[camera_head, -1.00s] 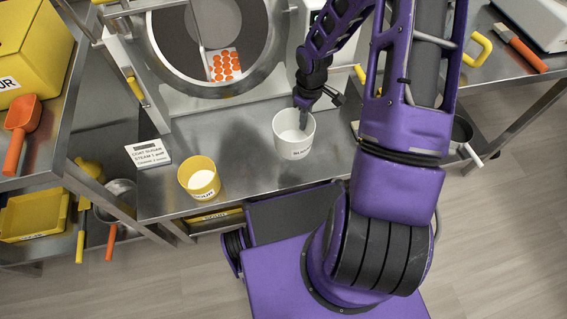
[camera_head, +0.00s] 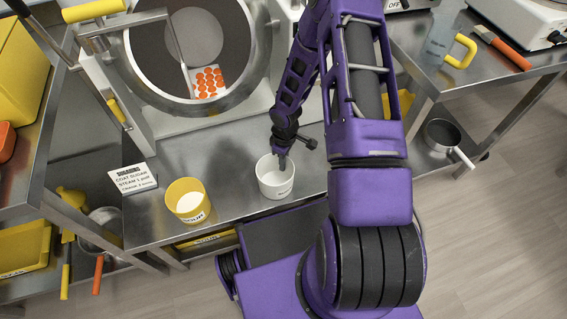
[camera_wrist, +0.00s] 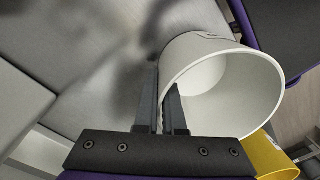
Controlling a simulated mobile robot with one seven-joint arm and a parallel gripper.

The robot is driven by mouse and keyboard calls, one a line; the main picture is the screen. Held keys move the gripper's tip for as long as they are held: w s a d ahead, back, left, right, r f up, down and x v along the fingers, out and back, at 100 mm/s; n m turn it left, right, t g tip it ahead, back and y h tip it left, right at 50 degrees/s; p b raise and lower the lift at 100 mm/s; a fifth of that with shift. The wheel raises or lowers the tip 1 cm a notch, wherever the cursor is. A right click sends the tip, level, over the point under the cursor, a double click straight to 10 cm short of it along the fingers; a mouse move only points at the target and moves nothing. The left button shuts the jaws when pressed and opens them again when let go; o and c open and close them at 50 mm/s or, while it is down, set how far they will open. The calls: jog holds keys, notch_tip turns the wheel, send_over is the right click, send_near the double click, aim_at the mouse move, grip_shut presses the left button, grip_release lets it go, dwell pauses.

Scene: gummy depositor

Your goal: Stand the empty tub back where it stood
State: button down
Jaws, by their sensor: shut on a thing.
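The white tub (camera_head: 275,180) with a dark-lettered label hangs in or rests with my gripper at the front of the steel bench (camera_head: 228,190); I cannot tell whether its base touches the bench. My gripper (camera_head: 282,156) is shut on the tub's rim. In the wrist view my gripper (camera_wrist: 162,90) has one finger outside and one inside the wall of the tub (camera_wrist: 240,95). The inside that shows looks bare and white. In the head view the tub is roughly upright.
A yellow tub (camera_head: 186,203) with white contents stands left of the white tub. A sign (camera_head: 133,179) stands farther left. Behind is a round machine opening (camera_head: 193,50) with a tray of orange pieces (camera_head: 207,83). A saucepan (camera_head: 443,137) is at right. Bench between is clear.

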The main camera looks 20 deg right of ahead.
jog(key=shift+f, duration=0.2)
jog(key=c, duration=1)
grip_release()
jog(key=shift+r, duration=0.1)
jog(key=shift+r, duration=0.15)
jog(key=r+p, duration=0.1)
jog(key=r, duration=0.5)
jog(key=r+p, duration=0.1)
jog(key=r, duration=0.5)
jog(key=shift+w+d+p, duration=0.15)
jog(key=shift+d+p, duration=0.05)
jog(key=shift+p, duration=0.2)
